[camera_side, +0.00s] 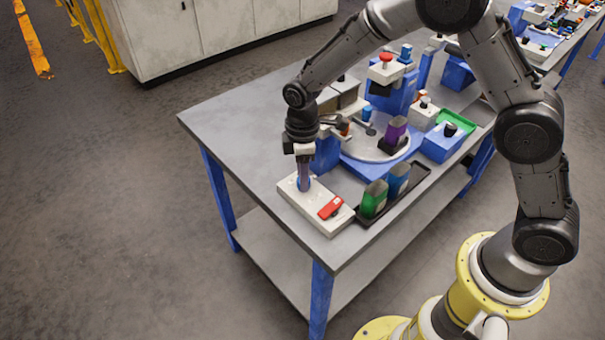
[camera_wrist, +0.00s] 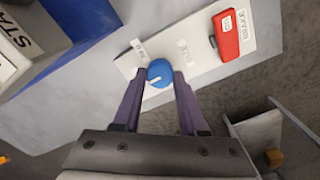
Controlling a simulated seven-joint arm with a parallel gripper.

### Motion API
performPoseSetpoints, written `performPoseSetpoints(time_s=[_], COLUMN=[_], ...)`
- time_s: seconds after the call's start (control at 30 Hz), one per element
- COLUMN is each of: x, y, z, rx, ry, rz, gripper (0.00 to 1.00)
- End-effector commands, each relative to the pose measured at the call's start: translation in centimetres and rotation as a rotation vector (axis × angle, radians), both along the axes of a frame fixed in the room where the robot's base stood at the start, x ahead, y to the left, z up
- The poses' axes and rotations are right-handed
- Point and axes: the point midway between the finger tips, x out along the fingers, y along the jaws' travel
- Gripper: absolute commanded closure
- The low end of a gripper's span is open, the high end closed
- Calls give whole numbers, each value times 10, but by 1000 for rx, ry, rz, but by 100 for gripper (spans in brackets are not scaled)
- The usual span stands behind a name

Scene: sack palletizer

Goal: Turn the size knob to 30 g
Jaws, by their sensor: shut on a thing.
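The size knob (camera_wrist: 160,72) is a small round blue knob with a short white mark, on a white panel box (camera_wrist: 205,66) at the table's front corner. In the wrist view the mark lies on the knob's lower-left part. Two small white labels, one left (camera_wrist: 139,49) and one right (camera_wrist: 183,52), sit beyond the knob; I cannot read their lettering surely. My gripper (camera_wrist: 159,80) is shut on the knob, with a purple finger on either side. In the side view my gripper (camera_side: 304,184) points down at the panel box (camera_side: 309,207) and mostly hides the knob.
A red labelled part (camera_wrist: 230,36) sits on the same box, beside the knob. In the side view, a black tray (camera_side: 418,178) with a green container (camera_side: 373,200) and a blue one stands close behind the box. A purple container (camera_side: 396,132) stands on a round plate.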

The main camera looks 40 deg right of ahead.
Motion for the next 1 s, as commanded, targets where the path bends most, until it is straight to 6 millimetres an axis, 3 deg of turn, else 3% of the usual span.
performPoseSetpoints(time_s=[0.47, 1.0], x=[0, 1], y=[0, -1], z=[1, 1], rx=[1, 1], ry=[-1, -2], rz=[-100, -574], gripper=[100, 100])
